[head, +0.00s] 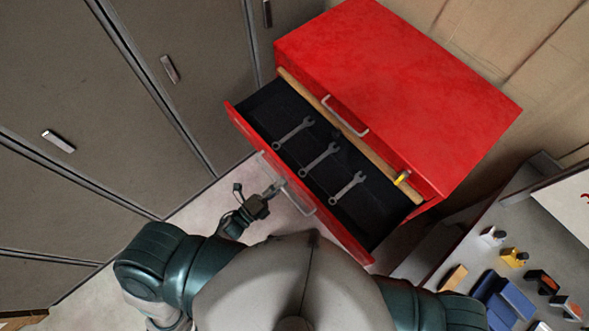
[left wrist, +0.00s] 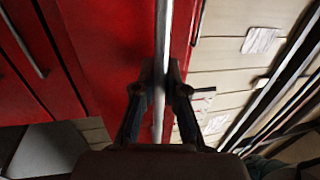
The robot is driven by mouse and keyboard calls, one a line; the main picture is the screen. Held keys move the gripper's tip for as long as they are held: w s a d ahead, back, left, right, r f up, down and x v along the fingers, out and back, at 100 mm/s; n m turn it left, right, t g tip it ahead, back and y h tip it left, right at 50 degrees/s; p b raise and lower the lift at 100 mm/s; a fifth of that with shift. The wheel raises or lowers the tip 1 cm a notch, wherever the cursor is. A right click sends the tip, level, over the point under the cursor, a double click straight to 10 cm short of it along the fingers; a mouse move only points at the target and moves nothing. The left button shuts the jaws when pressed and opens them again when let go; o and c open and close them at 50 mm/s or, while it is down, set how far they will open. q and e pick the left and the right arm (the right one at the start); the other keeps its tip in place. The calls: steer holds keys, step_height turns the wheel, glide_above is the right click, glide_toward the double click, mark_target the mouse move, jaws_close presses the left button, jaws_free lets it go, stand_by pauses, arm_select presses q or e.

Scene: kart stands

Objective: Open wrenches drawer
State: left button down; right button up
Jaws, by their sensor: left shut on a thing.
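The red tool cabinet (head: 400,85) stands at the upper right of the head view. Its wrenches drawer (head: 382,215) is pulled well out, and several grey wrenches (head: 318,160) lie on its black bottom. My left gripper (head: 275,189) is at the drawer's pale handle (head: 300,204), on the outer side of the red drawer front. In the left wrist view the fingers (left wrist: 161,88) are shut on the handle bar (left wrist: 160,45), which runs between them. My right gripper is not in view; only part of that arm shows at the lower right.
Grey lockers (head: 90,80) stand at the left. A grey bench (head: 470,235) with small parts and blue bins is at the lower right.

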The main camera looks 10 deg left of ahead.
arm_select(q)
steer(key=shift+v, duration=2.5)
steer(key=shift+s+d+r, duration=0.1)
steer(key=shift+d+r, duration=0.1)
steer(key=c, duration=1.3)
jaws_free()
steer(key=shift+o, duration=0.5)
steer(key=shift+d+r, duration=0.1)
steer(key=shift+r, duration=0.05)
steer(key=v, duration=1.2)
